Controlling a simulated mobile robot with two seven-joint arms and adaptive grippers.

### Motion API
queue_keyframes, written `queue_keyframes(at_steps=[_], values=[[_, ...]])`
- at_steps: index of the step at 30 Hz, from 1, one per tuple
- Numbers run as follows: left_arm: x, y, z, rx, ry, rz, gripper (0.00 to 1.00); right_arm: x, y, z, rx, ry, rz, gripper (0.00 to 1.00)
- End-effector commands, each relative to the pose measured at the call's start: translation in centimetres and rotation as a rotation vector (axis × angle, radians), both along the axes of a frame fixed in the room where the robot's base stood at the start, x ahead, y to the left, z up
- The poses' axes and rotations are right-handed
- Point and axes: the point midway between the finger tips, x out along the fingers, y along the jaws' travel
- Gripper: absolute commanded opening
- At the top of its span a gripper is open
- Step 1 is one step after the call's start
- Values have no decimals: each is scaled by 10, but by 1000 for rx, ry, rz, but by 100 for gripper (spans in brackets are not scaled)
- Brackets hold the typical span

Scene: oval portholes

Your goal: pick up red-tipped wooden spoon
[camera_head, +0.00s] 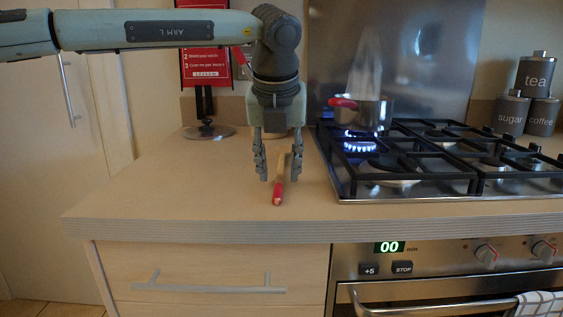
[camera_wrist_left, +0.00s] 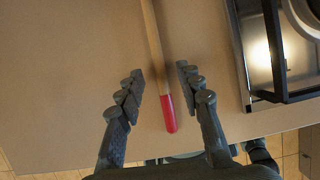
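The wooden spoon (camera_head: 280,178) lies on the wooden countertop (camera_head: 140,192), with its red tip toward the front edge. My left gripper (camera_head: 279,178) points straight down over it, with a finger on each side. The fingers are open and apart from the spoon. In the left wrist view, the spoon's handle (camera_wrist_left: 153,45) runs up out of the picture and its red tip (camera_wrist_left: 168,113) lies between the open fingers (camera_wrist_left: 160,86), nearer the right one. The spoon's far end is hidden in both views.
The gas hob (camera_head: 430,160) with black grates is close to the right, with a lit burner (camera_head: 360,146). A steaming pan (camera_head: 372,114) with a red handle stands on it. Canisters (camera_head: 512,112) stand at the back right.

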Motion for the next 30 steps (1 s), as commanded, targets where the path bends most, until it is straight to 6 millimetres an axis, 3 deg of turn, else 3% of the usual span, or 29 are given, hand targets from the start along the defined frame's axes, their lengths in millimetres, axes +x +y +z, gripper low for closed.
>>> queue_keyframes(at_steps=[9,18,30], values=[[2,0,-6,0,0,-1,35,0,0,-3,1,3,1,53],[2,0,-6,-1,0,-1,0,0,0,-2,1,2,1,53],[2,-1,-4,-1,-1,-1,0,0,0,-2,1,1,1,53]])
